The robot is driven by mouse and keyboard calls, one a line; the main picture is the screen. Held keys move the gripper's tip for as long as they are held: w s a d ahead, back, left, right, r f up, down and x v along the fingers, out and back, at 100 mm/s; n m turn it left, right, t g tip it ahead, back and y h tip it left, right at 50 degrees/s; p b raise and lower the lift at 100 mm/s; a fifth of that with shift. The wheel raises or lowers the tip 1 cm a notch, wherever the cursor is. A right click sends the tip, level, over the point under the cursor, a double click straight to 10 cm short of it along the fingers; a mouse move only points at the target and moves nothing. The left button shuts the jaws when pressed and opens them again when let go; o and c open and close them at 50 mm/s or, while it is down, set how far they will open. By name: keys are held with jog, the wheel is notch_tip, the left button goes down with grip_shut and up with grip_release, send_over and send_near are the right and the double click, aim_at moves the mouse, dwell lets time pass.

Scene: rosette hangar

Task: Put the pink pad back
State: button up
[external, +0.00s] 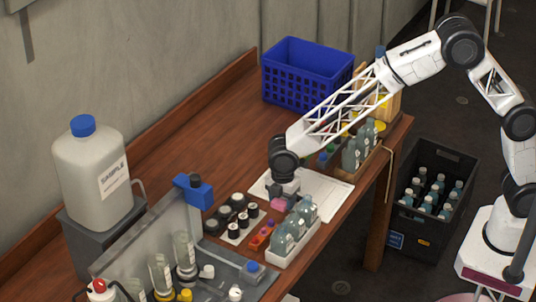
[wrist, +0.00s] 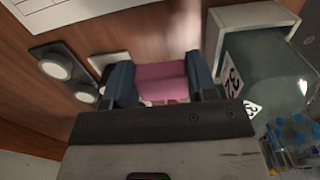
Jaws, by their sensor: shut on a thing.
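The pink pad (external: 278,205) is a small block held at the end of my gripper (external: 284,196), above the table beside the white sheet. In the wrist view the pink pad (wrist: 162,82) sits between the two dark blue fingers of my gripper (wrist: 165,85), which are shut on it from both sides. The gripper points down. The gap between the pad and the table is hard to judge. An orange holder (external: 262,235) with small items lies just to the lower left of the pad in the external view.
A white tray (external: 288,260) of clear bottles stands close on the right; a bottle (wrist: 265,75) also shows in the wrist view. Black-capped jars (external: 236,208) stand on the left. White paper (external: 328,190) lies behind. A blue crate (external: 305,75) stands farther back. Bare wood lies behind the jars.

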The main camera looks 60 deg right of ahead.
aim_at(283, 199)
jog(key=shift+f, duration=2.2)
jog(key=shift+f, duration=0.65)
jog(key=o, duration=0.9)
jog(key=shift+s+f, duration=0.1)
jog(key=shift+f, duration=0.05)
jog(key=shift+o, duration=0.2)
jog(key=shift+s+f, duration=0.1)
jog(key=shift+s+d+f, duration=0.1)
jog(key=shift+f, duration=0.05)
jog(key=shift+c, duration=0.4)
jog(key=shift+o, duration=0.4)
jog(key=shift+r, duration=4.75)
